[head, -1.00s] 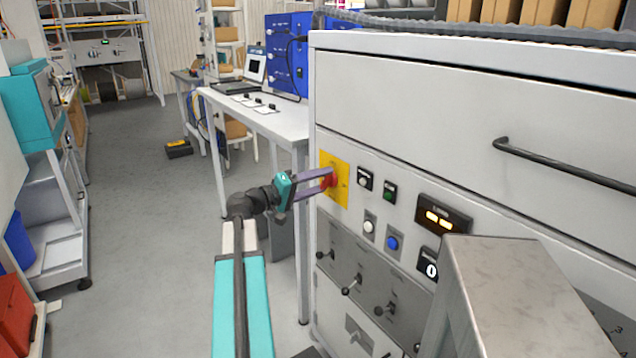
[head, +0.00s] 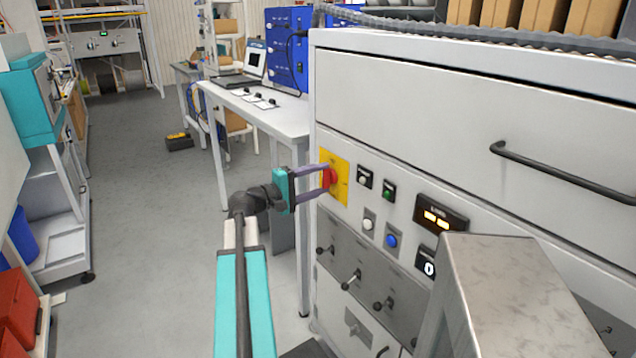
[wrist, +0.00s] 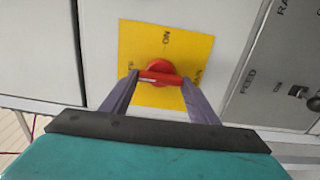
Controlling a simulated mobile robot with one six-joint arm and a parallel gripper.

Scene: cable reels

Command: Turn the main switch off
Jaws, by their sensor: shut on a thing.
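The main switch is a red rotary knob with a bar handle (head: 329,179) on a yellow plate (head: 342,163) at the left edge of the grey cabinet front. In the wrist view the red handle (wrist: 160,78) lies nearly level across the yellow plate (wrist: 190,47). The word ON shows above the knob; other lettering at the sides is partly covered by the fingers. My gripper (head: 326,181) is shut on the handle, one purple finger at each end of the bar. In the head view the fingers sit one above the other.
A long drawer handle (head: 560,172) sticks out above. A workbench (head: 265,118) stands behind on the left.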

